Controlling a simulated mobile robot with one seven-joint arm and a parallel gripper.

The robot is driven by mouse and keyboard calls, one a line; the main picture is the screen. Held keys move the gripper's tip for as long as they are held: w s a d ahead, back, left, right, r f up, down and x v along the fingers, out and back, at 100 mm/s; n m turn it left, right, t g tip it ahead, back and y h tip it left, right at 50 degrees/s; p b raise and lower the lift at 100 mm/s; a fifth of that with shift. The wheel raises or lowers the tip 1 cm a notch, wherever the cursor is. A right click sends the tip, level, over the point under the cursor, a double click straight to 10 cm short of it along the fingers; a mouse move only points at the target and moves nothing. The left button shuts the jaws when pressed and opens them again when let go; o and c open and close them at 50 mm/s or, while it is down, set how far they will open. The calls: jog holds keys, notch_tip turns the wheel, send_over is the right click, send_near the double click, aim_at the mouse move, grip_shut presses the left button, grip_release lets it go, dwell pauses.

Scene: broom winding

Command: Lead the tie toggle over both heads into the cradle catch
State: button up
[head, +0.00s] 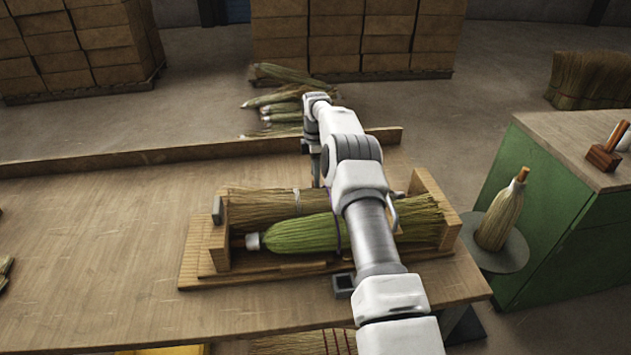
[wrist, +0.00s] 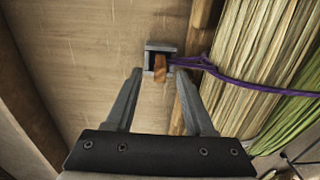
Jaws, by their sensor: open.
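In the wrist view, my gripper (wrist: 159,76) is open, its two fingers apart and nothing held between them. An orange-brown wooden toggle (wrist: 160,68) sits in a square grey catch (wrist: 150,48) just beyond the fingertips. A purple cord (wrist: 235,82) runs right from the toggle across the tan head (wrist: 262,60) and the green head (wrist: 290,125). In the head view, the tan head (head: 262,207) and green head (head: 295,235) lie side by side in the wooden cradle (head: 215,245). My gripper (head: 316,172) is at the cradle's far side, partly hidden by my arm.
A second grey bracket (head: 343,286) is at the cradle's near side. A green cabinet (head: 540,210) and a broom head on a round stand (head: 500,212) are at the right.

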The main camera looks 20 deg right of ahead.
jog(key=s+a+r+m+t+p, duration=0.1)
jog(key=s+a+r+m, duration=0.15)
jog(key=r, duration=1.15)
jog(key=s+a+r+m+p, duration=0.1)
jog(key=s+a+r+p, duration=0.15)
jog(key=r, duration=1.15)
jog(key=s+a+r+m+t, duration=0.2)
jog(key=s+a+r+m, duration=0.25)
jog(key=s+r, duration=0.55)
jog(key=s+a+m+t, duration=0.1)
jog(key=s+a+m, duration=0.25)
jog(key=s, duration=1.35)
jog(key=s+f+m, duration=0.2)
jog(key=s+f, duration=0.2)
jog(key=s, duration=0.2)
jog(key=s+a+f+m+t, duration=0.1)
jog(key=s+f+m, duration=0.1)
jog(key=s+f, duration=0.2)
jog(key=s, duration=0.3)
jog(key=shift+t+b, duration=0.3)
jog(key=shift+b, duration=0.1)
